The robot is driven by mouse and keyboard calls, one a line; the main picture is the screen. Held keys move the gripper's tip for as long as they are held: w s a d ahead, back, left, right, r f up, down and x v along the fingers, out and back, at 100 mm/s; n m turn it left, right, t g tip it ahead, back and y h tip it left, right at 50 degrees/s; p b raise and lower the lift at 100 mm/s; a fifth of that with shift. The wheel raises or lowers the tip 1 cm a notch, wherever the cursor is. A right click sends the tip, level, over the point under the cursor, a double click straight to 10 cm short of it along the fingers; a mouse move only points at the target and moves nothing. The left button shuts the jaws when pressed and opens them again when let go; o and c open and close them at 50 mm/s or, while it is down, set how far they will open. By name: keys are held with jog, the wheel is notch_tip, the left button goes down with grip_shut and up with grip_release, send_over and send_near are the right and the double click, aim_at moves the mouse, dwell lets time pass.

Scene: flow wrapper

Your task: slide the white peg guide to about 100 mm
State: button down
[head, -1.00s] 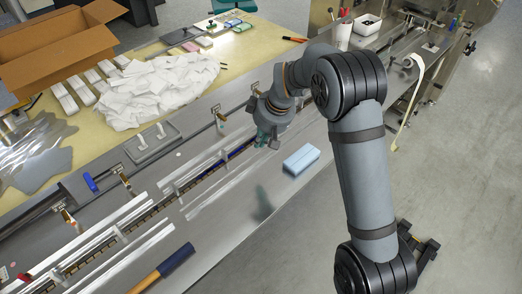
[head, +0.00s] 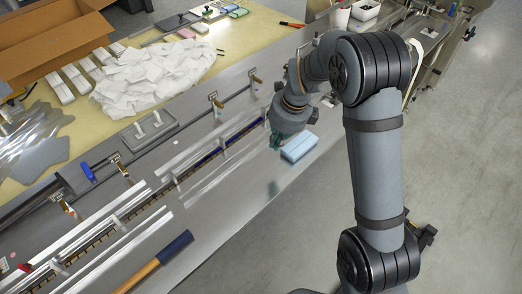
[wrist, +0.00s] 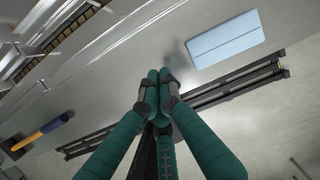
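I cannot read any millimetre scale.
The light-blue block (head: 299,148) lies close to my gripper. A hammer-like tool with a blue end (head: 172,248) lies on the front bed. Guide rails (head: 180,175) run lengthwise between my gripper and the pegs. A white pouch heap (head: 150,78) covers the table behind.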

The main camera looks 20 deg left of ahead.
aim_at(256, 153)
jog(key=f+m, duration=0.1)
jog(key=f, duration=0.2)
jog(key=a+f, duration=0.1)
jog(key=f, duration=0.2)
jog(key=w+a+f+m+p, duration=0.1)
jog(key=f, duration=0.2)
jog(key=shift+f+m, duration=0.1)
jog(key=shift+m, duration=0.2)
jog(key=a, duration=0.1)
jog(key=w+a+p, duration=0.2)
jog(key=shift+a+f, duration=0.2)
jog(key=shift+f, duration=0.05)
jog(key=shift+a, duration=0.1)
jog(key=shift+a, duration=0.15)
jog(key=shift+w+a, duration=0.4)
jog(key=shift+a, duration=0.15)
jog(key=shift+d, duration=0.1)
